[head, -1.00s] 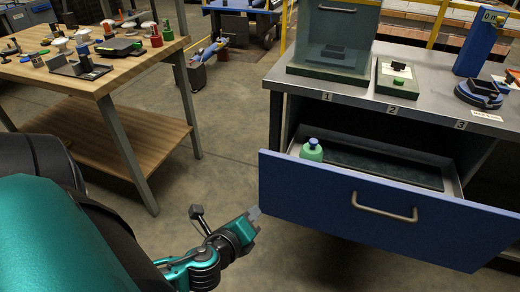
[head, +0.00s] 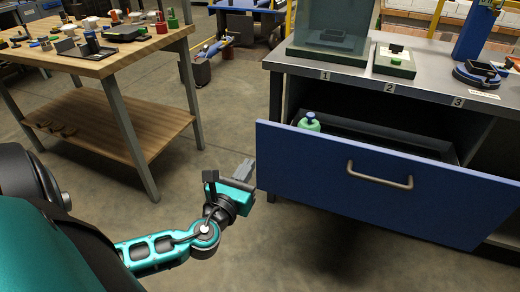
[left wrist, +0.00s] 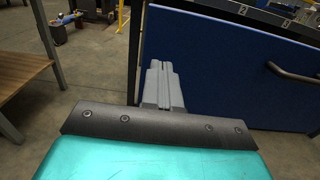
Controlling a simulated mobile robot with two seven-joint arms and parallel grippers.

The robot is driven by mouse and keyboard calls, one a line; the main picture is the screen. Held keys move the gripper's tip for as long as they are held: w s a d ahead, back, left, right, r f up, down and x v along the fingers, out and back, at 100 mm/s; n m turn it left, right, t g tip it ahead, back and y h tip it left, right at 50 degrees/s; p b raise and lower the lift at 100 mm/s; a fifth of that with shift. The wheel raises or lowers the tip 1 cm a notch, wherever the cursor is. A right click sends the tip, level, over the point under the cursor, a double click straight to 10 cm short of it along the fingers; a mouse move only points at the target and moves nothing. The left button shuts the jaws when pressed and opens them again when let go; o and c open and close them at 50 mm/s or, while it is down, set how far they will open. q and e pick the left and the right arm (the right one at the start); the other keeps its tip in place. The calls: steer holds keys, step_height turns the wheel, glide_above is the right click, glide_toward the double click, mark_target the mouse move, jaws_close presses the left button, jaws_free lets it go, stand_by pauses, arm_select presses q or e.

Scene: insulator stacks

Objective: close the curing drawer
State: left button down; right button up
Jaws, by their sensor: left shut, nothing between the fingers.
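The curing drawer, with a blue front (head: 310,175) and a metal bar handle (head: 380,176), stands pulled out from the grey workbench. A green bottle with a blue cap (head: 309,122) stands inside at its left end. My left gripper (head: 246,168) is shut and empty, just left of the drawer front's left edge. In the left wrist view the closed fingers (left wrist: 162,70) overlap the blue drawer front (left wrist: 225,65) near its left edge, and the handle (left wrist: 290,74) shows at the right. I cannot tell whether they touch the drawer. My right gripper is not in view.
The workbench top (head: 345,78) carries a clear-walled box (head: 335,25), a green-based block (head: 394,62) and a blue clamp-like part (head: 476,75). A wooden table (head: 120,62) with several small parts stands at the left.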

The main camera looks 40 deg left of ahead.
mark_target(265, 141)
arm_select(q)
steer(key=b+x, duration=0.1)
steer(key=x, duration=0.6)
steer(key=shift+w+f, duration=0.1)
steer(key=shift+f, duration=0.05)
steer(key=shift+w+a, duration=0.25)
steer(key=shift+w, duration=0.4)
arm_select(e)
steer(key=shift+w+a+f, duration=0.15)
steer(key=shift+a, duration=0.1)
arm_select(q)
steer(key=shift+w, duration=0.1)
